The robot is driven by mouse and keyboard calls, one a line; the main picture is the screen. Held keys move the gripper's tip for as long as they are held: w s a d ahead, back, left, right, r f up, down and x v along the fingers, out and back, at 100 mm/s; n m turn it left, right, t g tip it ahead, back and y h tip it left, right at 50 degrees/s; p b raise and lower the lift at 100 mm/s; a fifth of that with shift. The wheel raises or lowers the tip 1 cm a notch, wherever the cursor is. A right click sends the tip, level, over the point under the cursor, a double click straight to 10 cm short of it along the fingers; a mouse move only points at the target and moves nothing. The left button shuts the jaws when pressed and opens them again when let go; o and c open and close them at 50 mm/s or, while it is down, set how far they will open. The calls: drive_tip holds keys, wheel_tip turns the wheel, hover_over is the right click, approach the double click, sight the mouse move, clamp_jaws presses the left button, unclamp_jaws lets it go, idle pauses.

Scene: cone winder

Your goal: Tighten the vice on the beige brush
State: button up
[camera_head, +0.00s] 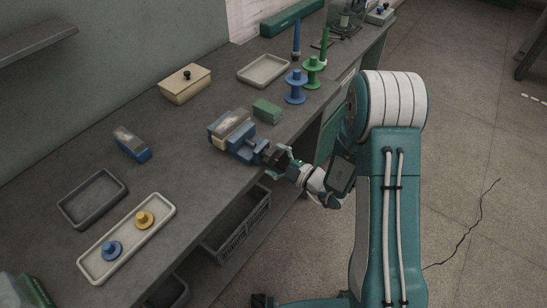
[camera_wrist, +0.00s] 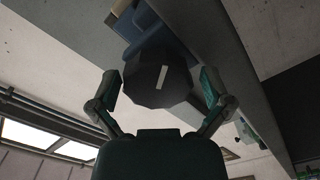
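The blue vice (camera_head: 244,143) stands at the front edge of the grey bench in the head view. The beige brush (camera_head: 219,143) sits between its jaws, partly hidden by them; I cannot tell how tightly it is held. The vice's dark knob (camera_head: 271,155) faces my arm. In the wrist view the knob (camera_wrist: 160,82) is a dark faceted shape with a white mark, centred between my fingers. My gripper (camera_head: 283,159) is at the knob, with its fingers (camera_wrist: 158,80) spread on either side of it. Small gaps seem to show between fingers and knob.
A green block (camera_head: 267,111) lies just behind the vice. A blue brush (camera_head: 131,144) lies to the left. A beige lidded box (camera_head: 186,86), trays (camera_head: 92,199), and blue (camera_head: 296,88) and green (camera_head: 312,72) spools stand on the bench. A dark crate (camera_head: 238,224) is below.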

drive_tip(key=shift+d+r, duration=0.1)
drive_tip(key=v, duration=1.1)
drive_tip(key=shift+s+d, duration=0.3)
drive_tip(key=s+a+r+n+g+h, duration=0.1)
drive_tip(key=s+a+r+n+g, duration=0.35)
drive_tip(key=n, duration=0.95)
drive_tip(key=s+a+r+n+g+h, duration=0.2)
drive_tip(key=s+r+n+g, duration=0.55)
drive_tip(key=n, duration=0.65)
drive_tip(key=s+d+r+n+t+h, duration=0.3)
drive_tip(key=d+r+n+h, duration=0.1)
drive_tip(key=n, duration=0.7)
drive_tip(key=s+d+r+n+t+h, duration=0.3)
drive_tip(key=d+r+n+h, duration=0.2)
drive_tip(key=n, duration=0.7)
drive_tip(key=shift+d+r+t+h, duration=0.3)
drive_tip(key=shift+d+h, duration=0.45)
drive_tip(key=shift+h, duration=0.35)
